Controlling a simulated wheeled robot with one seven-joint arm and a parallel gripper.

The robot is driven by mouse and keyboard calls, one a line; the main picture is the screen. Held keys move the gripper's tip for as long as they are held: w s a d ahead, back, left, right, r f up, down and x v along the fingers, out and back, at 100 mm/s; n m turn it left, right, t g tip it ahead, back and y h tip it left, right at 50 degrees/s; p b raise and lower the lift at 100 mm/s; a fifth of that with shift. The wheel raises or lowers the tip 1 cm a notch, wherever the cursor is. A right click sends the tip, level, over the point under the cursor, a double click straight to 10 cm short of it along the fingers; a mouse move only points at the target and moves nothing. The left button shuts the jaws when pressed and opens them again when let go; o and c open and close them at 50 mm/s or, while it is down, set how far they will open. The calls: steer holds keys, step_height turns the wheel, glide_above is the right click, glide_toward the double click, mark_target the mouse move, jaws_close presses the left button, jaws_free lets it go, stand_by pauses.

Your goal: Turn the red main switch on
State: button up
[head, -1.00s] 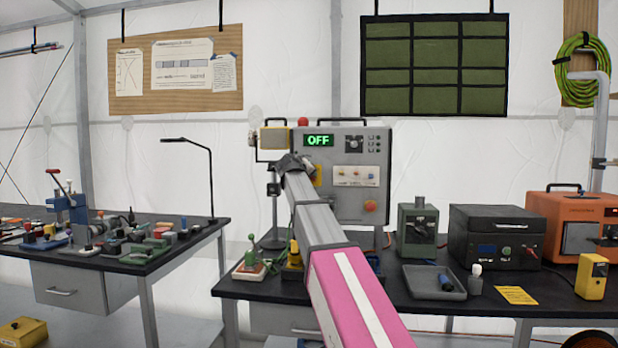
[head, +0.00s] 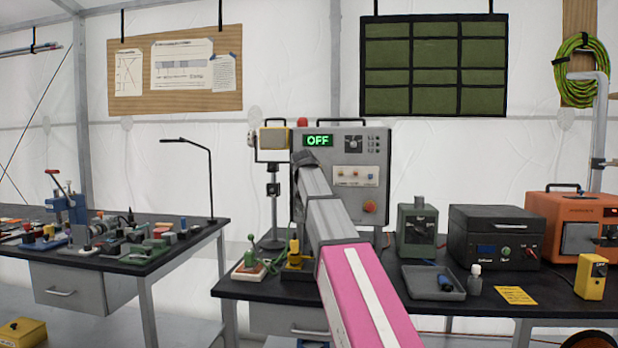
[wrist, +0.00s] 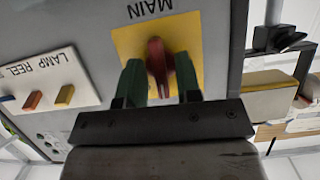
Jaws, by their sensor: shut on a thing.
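The red main switch (wrist: 156,47) shows in the wrist view on a yellow plate (wrist: 126,44) marked MAIN, which looks upside down there. My gripper (wrist: 160,72) has its two green fingers on either side of the red handle and is shut on it. In the head view, my arm reaches to the grey panel (head: 378,205) and hides the switch and its yellow plate. A green display (head: 318,141) on the panel reads OFF.
A row of small switches (wrist: 48,97) labelled LAMP and REEL sits beside the yellow plate. A red round button (head: 369,207) is lower on the panel. A lamp-like yellow box on a stand (head: 273,139) stands close at the panel's left.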

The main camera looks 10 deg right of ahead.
steer(key=shift+s+m+y, duration=0.1)
steer(key=shift+m+y, duration=0.4)
steer(key=shift+m, duration=0.5)
jaws_close()
steer(key=m+t+y, duration=0.1)
steer(key=m, duration=0.1)
steer(key=m+y, duration=0.1)
steer(key=shift+d+m+t, duration=0.15)
steer(key=shift+m+t, duration=0.25)
steer(key=shift+y, duration=0.4)
steer(key=shift+w, duration=0.2)
steer(key=o, duration=0.5)
jaws_free()
steer(key=shift+o, duration=0.3)
steer(key=shift+w+f, duration=0.1)
